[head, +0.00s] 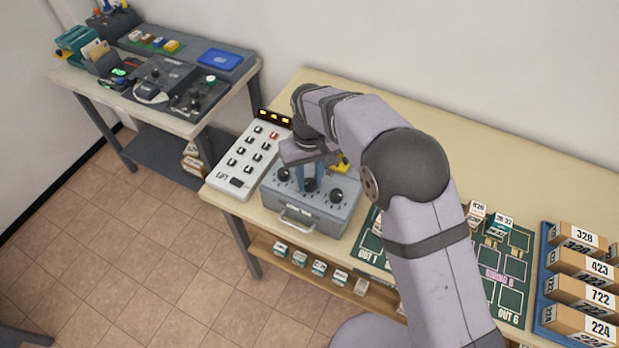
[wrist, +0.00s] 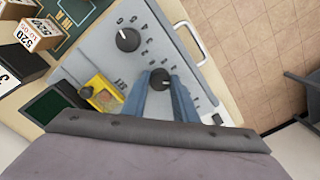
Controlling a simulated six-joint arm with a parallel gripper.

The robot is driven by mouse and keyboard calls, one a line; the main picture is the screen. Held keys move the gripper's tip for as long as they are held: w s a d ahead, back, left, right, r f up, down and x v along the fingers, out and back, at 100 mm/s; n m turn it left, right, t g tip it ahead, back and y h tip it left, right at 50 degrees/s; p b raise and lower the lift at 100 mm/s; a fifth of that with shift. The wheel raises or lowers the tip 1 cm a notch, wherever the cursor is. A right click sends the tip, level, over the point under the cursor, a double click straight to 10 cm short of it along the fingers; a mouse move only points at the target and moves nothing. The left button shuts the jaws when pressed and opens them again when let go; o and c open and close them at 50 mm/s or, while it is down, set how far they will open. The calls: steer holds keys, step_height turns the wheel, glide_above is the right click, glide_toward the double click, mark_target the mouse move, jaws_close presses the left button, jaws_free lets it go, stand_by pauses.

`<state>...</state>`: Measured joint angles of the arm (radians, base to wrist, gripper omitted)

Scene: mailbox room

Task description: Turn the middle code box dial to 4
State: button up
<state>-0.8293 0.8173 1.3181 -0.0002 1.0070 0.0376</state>
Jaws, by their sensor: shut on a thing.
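The grey code box (head: 318,210) stands on the long table, with a row of dark dials on its top and a handle at its front. My gripper (head: 311,180) points down at the box with its blue fingers around the middle dial (head: 309,185). In the wrist view the fingers (wrist: 160,92) are shut on the middle dial (wrist: 159,78), one on each side. Its pointer setting cannot be read. The right dial (head: 336,195) is clear of the gripper and also shows in the wrist view (wrist: 128,40). The left dial (head: 283,174) is beside the fingers.
A white lift panel (head: 245,160) with several switches is just left of the box. A yellow part (wrist: 103,92) sits at the box's back edge. Small labelled boxes (head: 498,225) and a green sorting mat (head: 510,300) are to the right. Parcels (head: 580,265) stand at far right.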

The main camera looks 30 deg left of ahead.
mark_target(310, 182)
steer(key=n, duration=0.6)
steer(key=shift+n, duration=0.4)
stand_by(0.3)
steer(key=o, duration=1.1)
steer(key=shift+r, duration=0.15)
steer(key=shift+r+b, duration=1.35)
steer(key=shift+r, duration=2.25)
